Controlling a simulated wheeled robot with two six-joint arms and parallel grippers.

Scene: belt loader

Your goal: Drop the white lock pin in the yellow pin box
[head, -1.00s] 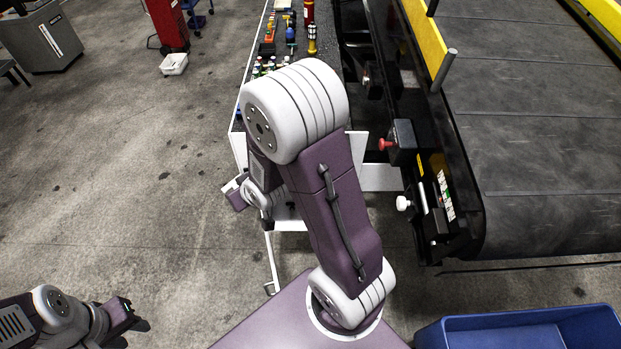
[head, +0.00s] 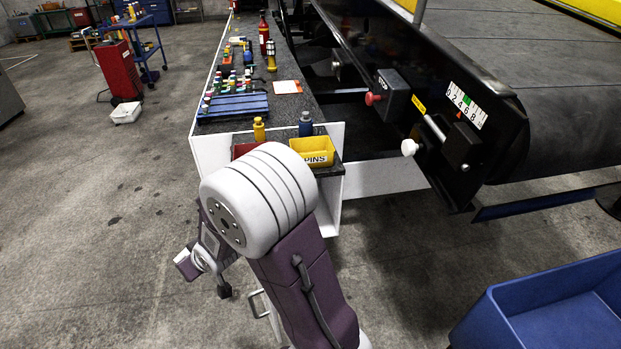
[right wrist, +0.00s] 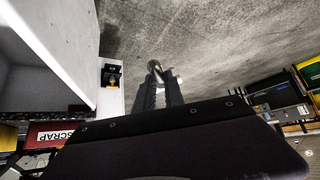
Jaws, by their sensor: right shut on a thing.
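The yellow pin box (head: 312,158), marked PINS, sits on a low shelf at the near end of the bench in the head view. My right gripper (head: 224,291) is left of and nearer than the box, hanging beyond the bench's left side, mostly hidden by my arm. In the right wrist view my right gripper (right wrist: 160,88) is shut on a small pale thing (right wrist: 154,66), which I take for the white lock pin. Most of it is hidden between the fingers. My left gripper is out of view.
The belt loader (head: 470,120) with a white knob (head: 409,147) stands right. A blue bin (head: 500,318) is front right.

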